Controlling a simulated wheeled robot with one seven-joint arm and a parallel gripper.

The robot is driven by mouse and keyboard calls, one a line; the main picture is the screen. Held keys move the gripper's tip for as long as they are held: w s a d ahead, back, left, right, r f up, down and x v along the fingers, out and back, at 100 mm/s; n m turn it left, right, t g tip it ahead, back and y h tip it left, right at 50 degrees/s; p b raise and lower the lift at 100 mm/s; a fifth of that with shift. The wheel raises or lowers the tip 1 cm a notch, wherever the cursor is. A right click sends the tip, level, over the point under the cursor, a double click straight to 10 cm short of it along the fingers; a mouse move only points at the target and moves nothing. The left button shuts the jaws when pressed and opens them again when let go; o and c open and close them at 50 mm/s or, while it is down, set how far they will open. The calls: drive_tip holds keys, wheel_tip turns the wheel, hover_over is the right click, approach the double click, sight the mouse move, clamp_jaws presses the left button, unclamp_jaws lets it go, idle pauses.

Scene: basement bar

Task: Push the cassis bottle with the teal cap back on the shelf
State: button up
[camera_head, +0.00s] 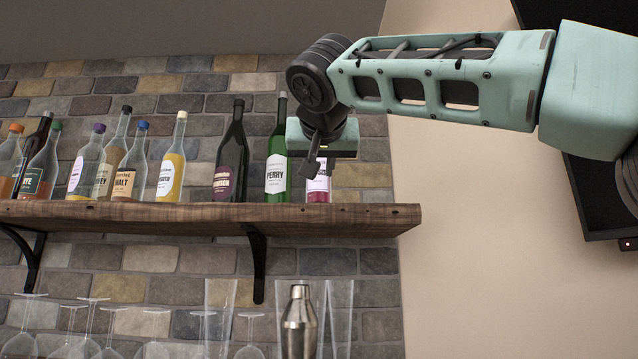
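A bottle (318,186) with dark pink contents and a white label with purplish print stands upright at the right end of the row on the wooden shelf (346,215). Its colour fits cassis, but its neck and cap are hidden behind my gripper and I cannot read its label. My gripper (311,168) hangs in front of this bottle's upper part. I cannot tell whether it touches the bottle or whether its fingers are apart. At the far left, another bottle (42,168) has a green-teal cap.
A green perry bottle (277,165) stands close to the left of the pink bottle, with a dark bottle (232,158) beyond it and several others further left. The shelf's right end is bare. Below are glasses and a metal shaker (299,322). A brick wall (330,262) is behind.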

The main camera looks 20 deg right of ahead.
drive_tip(key=p, duration=0.4)
approach(318, 190)
drive_tip(key=shift+f+x, duration=0.15)
drive_tip(key=shift+x, duration=1.15)
drive_tip(key=shift+f+x, duration=0.1)
drive_tip(key=shift+x, duration=1.15)
drive_tip(key=shift+d, duration=0.1)
drive_tip(key=shift+w+d, duration=0.1)
drive_tip(key=shift+w, duration=0.25)
drive_tip(key=shift+w+d+p, duration=0.15)
drive_tip(key=shift+w+p, duration=0.3)
drive_tip(key=shift+w+d, duration=0.1)
drive_tip(key=shift+w, duration=0.1)
drive_tip(key=shift+r+p+x, duration=0.2)
drive_tip(key=shift+p+x, duration=0.3)
drive_tip(key=shift+x, duration=0.4)
drive_tip(key=shift+r+p+x, duration=0.15)
drive_tip(key=shift+p+x, duration=0.3)
drive_tip(key=shift+x, duration=0.45)
drive_tip(key=shift+r+p+x, duration=0.2)
drive_tip(key=shift+p+x, duration=0.3)
drive_tip(key=shift+x, duration=0.4)
